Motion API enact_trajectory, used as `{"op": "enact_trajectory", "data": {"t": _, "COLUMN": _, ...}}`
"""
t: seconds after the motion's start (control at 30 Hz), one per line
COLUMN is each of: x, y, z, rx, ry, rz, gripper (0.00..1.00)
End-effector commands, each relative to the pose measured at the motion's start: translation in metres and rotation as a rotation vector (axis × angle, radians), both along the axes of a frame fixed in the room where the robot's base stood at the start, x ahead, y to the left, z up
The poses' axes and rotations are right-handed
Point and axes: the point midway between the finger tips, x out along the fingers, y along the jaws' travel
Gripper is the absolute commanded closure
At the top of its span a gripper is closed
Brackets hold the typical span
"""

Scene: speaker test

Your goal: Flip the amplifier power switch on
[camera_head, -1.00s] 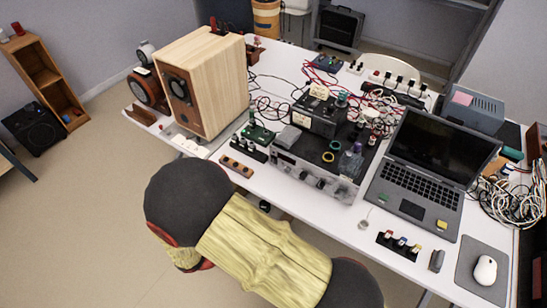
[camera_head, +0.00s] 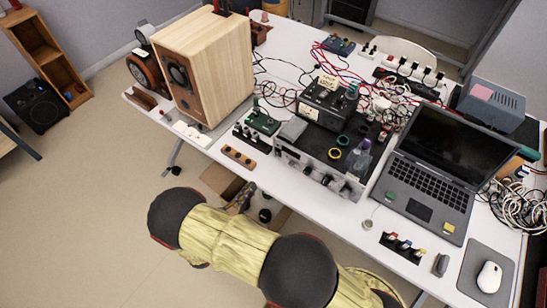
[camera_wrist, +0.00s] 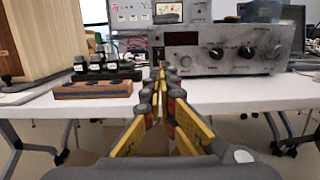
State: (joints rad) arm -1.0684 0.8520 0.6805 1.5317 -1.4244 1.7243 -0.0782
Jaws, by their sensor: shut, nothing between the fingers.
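The amplifier (camera_head: 318,172) is the wide silver-fronted box at the table's front edge in the head view. I cannot read that part's position. My gripper (camera_wrist: 161,72) is shut and empty, its fingertips pointing at the left end of the panel and overlapping the dark part's lower area. Whether they touch it is unclear. In the head view my gripper (camera_head: 243,194) is small, just off the table's front edge.
A wooden speaker (camera_head: 205,75) stands left of the amplifier. A wooden block with dark holes (camera_head: 238,157) lies near the front edge. An open laptop (camera_head: 430,175) stands to the right, and cables lie behind. Open floor lies in front of the table.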

Motion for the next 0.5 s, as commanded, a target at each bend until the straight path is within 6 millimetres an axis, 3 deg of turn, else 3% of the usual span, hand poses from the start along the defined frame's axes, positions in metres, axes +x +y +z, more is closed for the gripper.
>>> {"op": "enact_trajectory", "data": {"t": 0.27, "x": 0.002, "y": -0.002, "z": 0.000, "rx": 0.001, "ry": 0.001, "rz": -0.003, "gripper": 1.00}}
{"op": "enact_trajectory", "data": {"t": 0.5, "x": 0.027, "y": -0.023, "z": 0.004, "rx": 0.003, "ry": 0.000, "rz": -0.007, "gripper": 1.00}}
